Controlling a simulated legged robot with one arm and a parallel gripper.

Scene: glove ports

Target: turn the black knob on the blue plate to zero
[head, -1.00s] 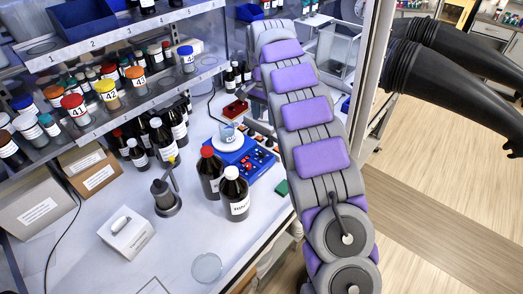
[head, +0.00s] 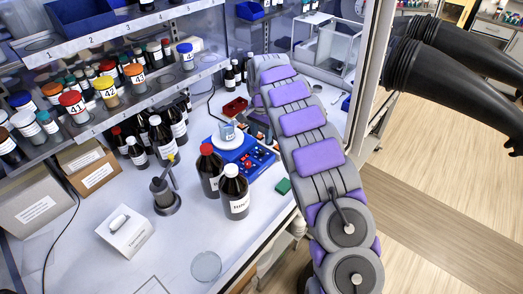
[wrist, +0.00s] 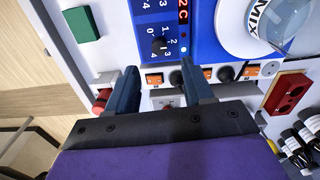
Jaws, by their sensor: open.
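The blue plate (head: 236,156) is the blue hotplate on the bench in the head view, with a beaker (head: 227,131) on its white top. In the wrist view its blue front face (wrist: 148,22) carries a small black knob (wrist: 159,44) ringed by printed numbers. A lit dot and a red display sit beside the knob. The knob's pointer is too small to read. My gripper (wrist: 159,67) is open, its two blue-grey fingers apart and either side of the knob in the picture. Nothing is between them, and I cannot tell the remaining distance.
A strip with orange switches (wrist: 154,79), black knobs and a red button (wrist: 101,102) runs near my fingers. A red socket block (wrist: 288,93) is at right.

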